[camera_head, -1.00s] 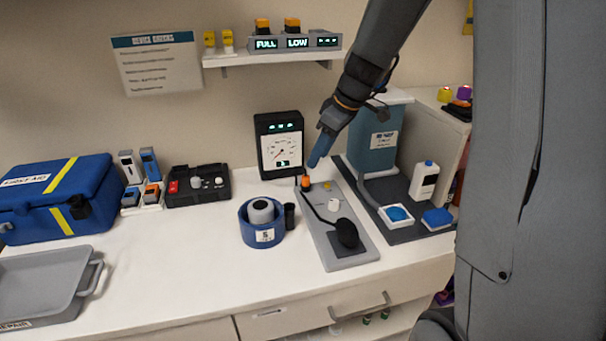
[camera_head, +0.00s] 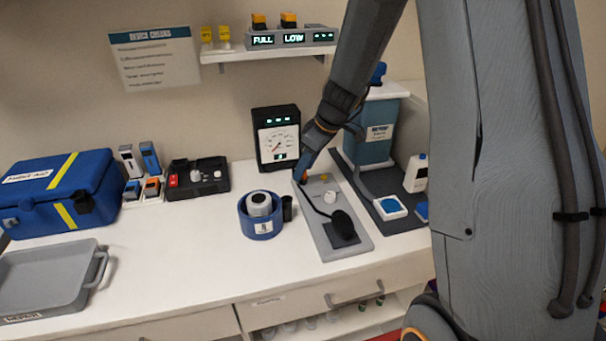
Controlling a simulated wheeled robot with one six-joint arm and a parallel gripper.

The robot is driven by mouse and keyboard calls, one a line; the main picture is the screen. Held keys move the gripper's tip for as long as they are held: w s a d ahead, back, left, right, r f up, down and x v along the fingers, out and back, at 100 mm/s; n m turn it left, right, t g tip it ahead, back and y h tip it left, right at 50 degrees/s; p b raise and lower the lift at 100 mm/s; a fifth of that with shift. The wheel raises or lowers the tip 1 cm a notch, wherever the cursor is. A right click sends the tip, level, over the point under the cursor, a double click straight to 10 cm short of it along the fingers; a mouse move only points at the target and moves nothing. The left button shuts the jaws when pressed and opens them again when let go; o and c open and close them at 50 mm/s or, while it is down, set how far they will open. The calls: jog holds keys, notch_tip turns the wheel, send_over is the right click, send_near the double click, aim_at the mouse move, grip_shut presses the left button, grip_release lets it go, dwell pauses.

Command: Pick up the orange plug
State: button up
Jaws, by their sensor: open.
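The orange plug (camera_head: 302,176) stands at the far left end of a grey board (camera_head: 350,250) on the white counter. Only a small orange part of it shows, as my gripper covers most of it. A black cord runs from near the plug along the board to a black round piece (camera_head: 343,224).
The board also bears a white knob (camera_head: 330,197) and a small yellow piece. A black gauge (camera_head: 277,140) stands behind it. A blue ring holder (camera_head: 261,226) stands to the left, and a blue-grey box (camera_head: 372,137) to the right.

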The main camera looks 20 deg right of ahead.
grip_shut()
jog(key=shift+r, duration=0.1)
